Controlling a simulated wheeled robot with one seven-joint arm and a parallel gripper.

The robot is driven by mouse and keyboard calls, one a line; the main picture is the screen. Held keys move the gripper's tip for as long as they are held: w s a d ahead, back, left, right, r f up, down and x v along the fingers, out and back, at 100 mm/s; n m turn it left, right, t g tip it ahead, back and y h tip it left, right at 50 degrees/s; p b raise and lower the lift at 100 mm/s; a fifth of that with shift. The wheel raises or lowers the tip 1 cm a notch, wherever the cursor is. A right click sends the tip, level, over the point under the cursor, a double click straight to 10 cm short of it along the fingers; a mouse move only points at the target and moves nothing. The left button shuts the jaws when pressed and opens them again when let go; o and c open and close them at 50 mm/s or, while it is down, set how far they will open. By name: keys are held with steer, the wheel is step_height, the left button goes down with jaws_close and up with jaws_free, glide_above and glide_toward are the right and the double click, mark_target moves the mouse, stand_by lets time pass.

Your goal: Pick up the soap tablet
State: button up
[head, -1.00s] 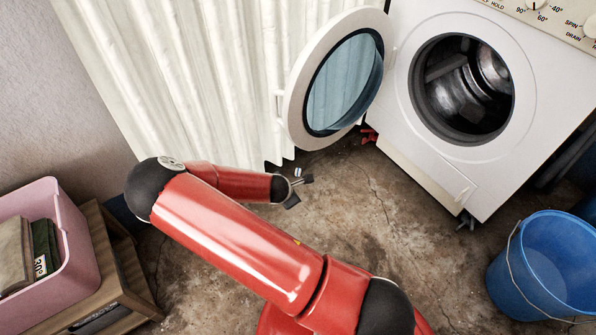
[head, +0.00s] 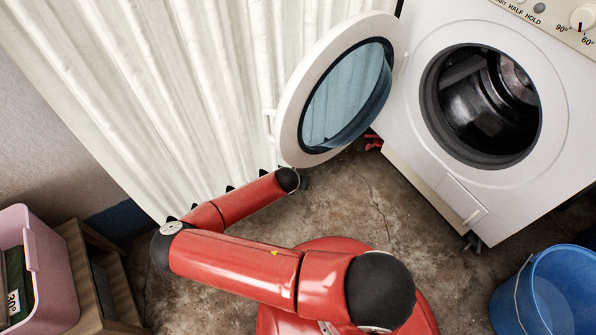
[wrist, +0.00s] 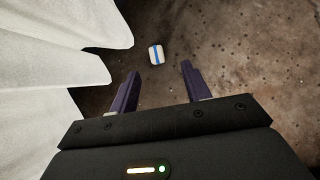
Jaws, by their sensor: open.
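The soap tablet (wrist: 155,54) is a small white block with a blue stripe, lying on the brown floor in the wrist view. My gripper (wrist: 160,68) is open, its two dark purple fingers apart with nothing between them. The soap shows just past the fingertips, roughly in line with the gap. In the head view only a dark bit of my gripper (head: 304,182) shows past the end of my red arm, and I cannot make out the soap there.
A pale pleated curtain (head: 150,95) hangs close to my gripper's left, also in the wrist view (wrist: 45,60). The washing machine (head: 550,190) has its round door (head: 292,120) swung open above the floor by my gripper. A blue bucket (head: 555,290) stands right, a pink bin (head: 45,270) left.

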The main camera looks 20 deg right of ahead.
steer(key=x, duration=0.2)
steer(key=b+x, duration=0.1)
steer(key=x, duration=0.2)
steer(key=b+x, duration=0.1)
steer(key=x, duration=0.1)
steer(key=shift+a+f, duration=0.3)
steer(key=shift+a, duration=0.05)
jaws_close()
steer(key=shift+r, duration=0.15)
